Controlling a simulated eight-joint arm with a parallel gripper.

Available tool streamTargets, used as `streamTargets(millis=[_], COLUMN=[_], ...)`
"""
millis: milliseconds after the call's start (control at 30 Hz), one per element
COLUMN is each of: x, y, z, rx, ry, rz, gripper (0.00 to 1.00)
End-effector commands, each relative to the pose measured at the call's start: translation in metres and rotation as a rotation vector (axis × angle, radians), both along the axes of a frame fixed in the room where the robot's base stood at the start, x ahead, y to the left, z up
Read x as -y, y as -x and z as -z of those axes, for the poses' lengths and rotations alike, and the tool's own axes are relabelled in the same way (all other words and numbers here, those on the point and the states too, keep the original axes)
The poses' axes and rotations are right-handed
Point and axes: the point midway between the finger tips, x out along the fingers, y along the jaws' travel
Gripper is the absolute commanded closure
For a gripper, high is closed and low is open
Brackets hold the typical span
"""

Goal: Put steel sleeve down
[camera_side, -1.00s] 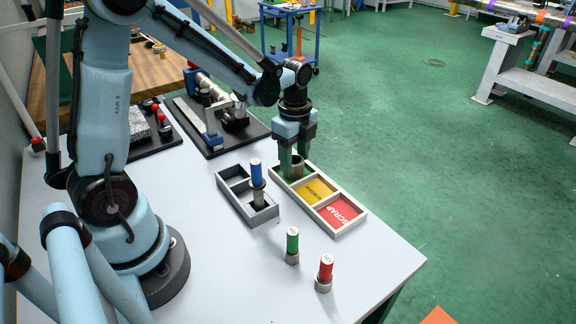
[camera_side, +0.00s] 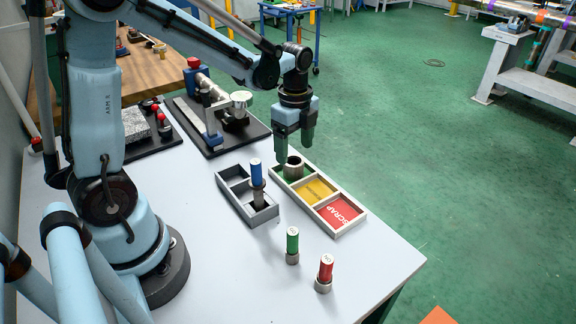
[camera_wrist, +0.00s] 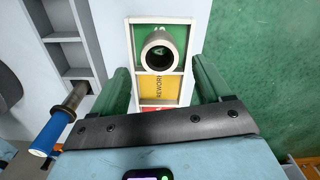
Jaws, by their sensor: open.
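The steel sleeve (camera_side: 293,167) is a short grey ring standing upright in the green compartment of the sorting tray (camera_side: 349,219). In the wrist view the sleeve (camera_wrist: 160,52) shows its open bore, with the green floor and part of a letter around it. My gripper (camera_side: 294,143) is open and empty above the sleeve, clear of it. In the wrist view its green fingers (camera_wrist: 162,88) stand apart, one on each side of the tray. The yellow compartment (camera_side: 314,190) marked REWORK and the red compartment (camera_side: 339,211) marked SCRAP are empty.
A grey two-part holder (camera_side: 238,203) stands left of the tray, with a blue-handled gauge (camera_side: 256,173) upright in it. Green (camera_side: 292,245) and red (camera_side: 325,273) handled gauges stand in front. A measuring fixture (camera_side: 220,122) is behind. Bare table lies front left.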

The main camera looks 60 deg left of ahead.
Motion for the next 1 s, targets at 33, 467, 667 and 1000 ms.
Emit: streamTargets(millis=[33,467,667,1000], x=[0.0,0.0,0.0,0.02], y=[0.0,0.0,0.0,0.028], z=[-0.009,-0.075,-0.089,-0.096], rx=[0.0,0.0,0.0,0.181], ry=[0.0,0.0,0.0,0.016], rz=[0.0,0.0,-0.001,-0.389], gripper=[0.23,0.23,0.23,0.23])
